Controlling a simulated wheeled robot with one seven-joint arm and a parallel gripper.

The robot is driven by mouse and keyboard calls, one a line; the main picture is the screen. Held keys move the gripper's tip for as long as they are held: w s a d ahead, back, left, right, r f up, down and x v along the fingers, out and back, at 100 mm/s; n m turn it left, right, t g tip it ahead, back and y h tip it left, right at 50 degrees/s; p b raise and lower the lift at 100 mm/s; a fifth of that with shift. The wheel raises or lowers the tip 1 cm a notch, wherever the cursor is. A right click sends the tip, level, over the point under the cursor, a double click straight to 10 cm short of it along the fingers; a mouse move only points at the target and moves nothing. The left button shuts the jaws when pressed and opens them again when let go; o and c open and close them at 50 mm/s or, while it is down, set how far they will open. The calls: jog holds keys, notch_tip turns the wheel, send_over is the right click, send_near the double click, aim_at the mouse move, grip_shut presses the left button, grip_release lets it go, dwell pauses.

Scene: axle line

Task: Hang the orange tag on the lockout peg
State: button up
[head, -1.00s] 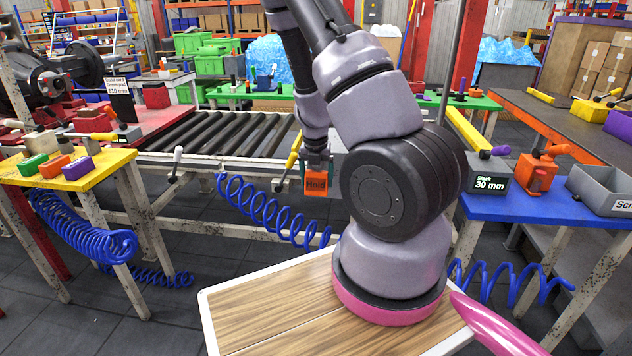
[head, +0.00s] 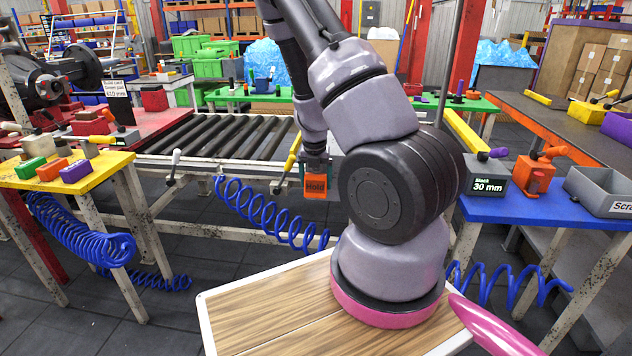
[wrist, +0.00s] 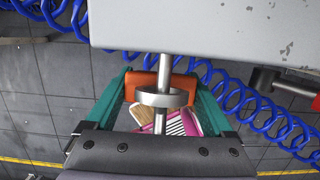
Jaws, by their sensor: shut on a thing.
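A bare metal rod, apparently the lockout peg (wrist: 165,68), runs from a pale grey panel (wrist: 210,25) down across the tag. A silver ring (wrist: 160,97) sits around the rod's line. I cannot tell whether the ring belongs to the tag or the peg. The peg is hidden in the head view.
Blue coiled hose (head: 255,208) hangs near the gripper, below the roller conveyor (head: 215,135). A yellow lever (head: 289,160) stands just left of the tag. The yellow table (head: 100,170) with coloured blocks is left; the blue table (head: 530,208) is right.

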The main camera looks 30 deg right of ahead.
jog(key=o, duration=1.3)
jog(key=shift+c, duration=0.2)
jog(key=r, duration=0.3)
jog(key=s+r, duration=0.1)
jog(key=r, duration=0.3)
jog(key=a+r, duration=0.1)
jog(key=r, duration=0.2)
jog(key=shift+s+r, duration=0.3)
jog(key=shift+s, duration=0.05)
jog(key=s+a+r+n+t+y, duration=0.1)
jog(key=s+a+r+n+y, duration=0.3)
jog(key=r+n, duration=0.45)
jog(key=s+a+r+n+t+y, duration=0.1)
jog(key=s+a+r+n, duration=0.1)
jog(key=a+r+n, duration=0.65)
jog(key=s+r+n+t+h, duration=0.1)
jog(key=s+r+n+t, duration=0.2)
jog(key=s+r+n, duration=0.9)
jog(key=shift+s+a+n+h, duration=0.2)
jog(key=shift+s+n+h, duration=0.2)
jog(key=shift+n, duration=4.5)
